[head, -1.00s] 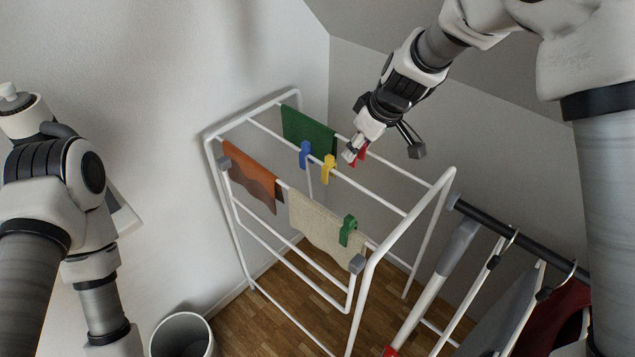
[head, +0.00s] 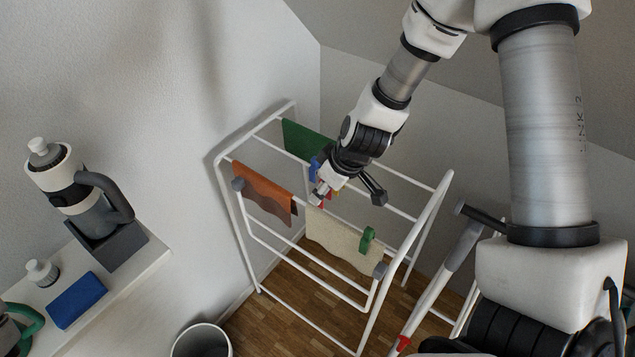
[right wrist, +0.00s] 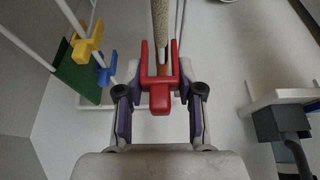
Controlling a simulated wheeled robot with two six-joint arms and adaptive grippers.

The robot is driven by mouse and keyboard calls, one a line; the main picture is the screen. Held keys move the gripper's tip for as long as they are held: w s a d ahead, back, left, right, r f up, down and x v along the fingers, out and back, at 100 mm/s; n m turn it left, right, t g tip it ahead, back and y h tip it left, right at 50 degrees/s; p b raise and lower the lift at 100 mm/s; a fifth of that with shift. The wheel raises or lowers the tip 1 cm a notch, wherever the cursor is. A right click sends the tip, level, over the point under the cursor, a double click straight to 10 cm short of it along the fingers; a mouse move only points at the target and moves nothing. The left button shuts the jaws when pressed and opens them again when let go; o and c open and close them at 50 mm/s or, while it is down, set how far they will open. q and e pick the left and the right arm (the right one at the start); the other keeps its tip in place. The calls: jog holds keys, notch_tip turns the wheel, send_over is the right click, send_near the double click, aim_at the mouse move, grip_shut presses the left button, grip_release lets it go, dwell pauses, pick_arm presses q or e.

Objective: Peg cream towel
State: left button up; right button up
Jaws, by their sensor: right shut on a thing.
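The cream towel (head: 342,240) hangs over the front rail of the white drying rack, with a green peg (head: 367,241) near its right end. My right gripper (head: 318,195) is at the towel's upper left corner. It is shut on a red peg (right wrist: 160,97), whose two prongs point away from me in the right wrist view. There the cream towel (right wrist: 160,22) shows edge-on, in line with the gap between the prongs. I cannot tell whether the prongs touch it. My left gripper is out of view.
The rack (head: 431,213) also holds an orange-brown towel (head: 262,192) beside the cream one and a green towel (head: 302,139) behind. A blue peg (right wrist: 104,70) and a yellow peg (right wrist: 87,42) sit on another rail. A shelf (head: 140,262) is at left, a bin (head: 202,342) below.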

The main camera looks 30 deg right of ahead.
aim_at(321, 212)
jog(key=shift+w+a, duration=0.1)
jog(key=shift+a, duration=0.1)
jog(key=shift+r, duration=0.1)
notch_tip(321, 212, down, 2)
jog(key=shift+d+f+b, duration=0.15)
jog(key=shift+b, duration=0.75)
notch_tip(321, 212, down, 2)
jog(key=shift+f+b, duration=0.1)
jog(key=shift+b, duration=0.8)
jog(key=shift+f+b, duration=1.35)
jog(key=shift+f, duration=0.25)
jog(key=o, duration=0.9)
jog(key=shift+c, duration=0.2)
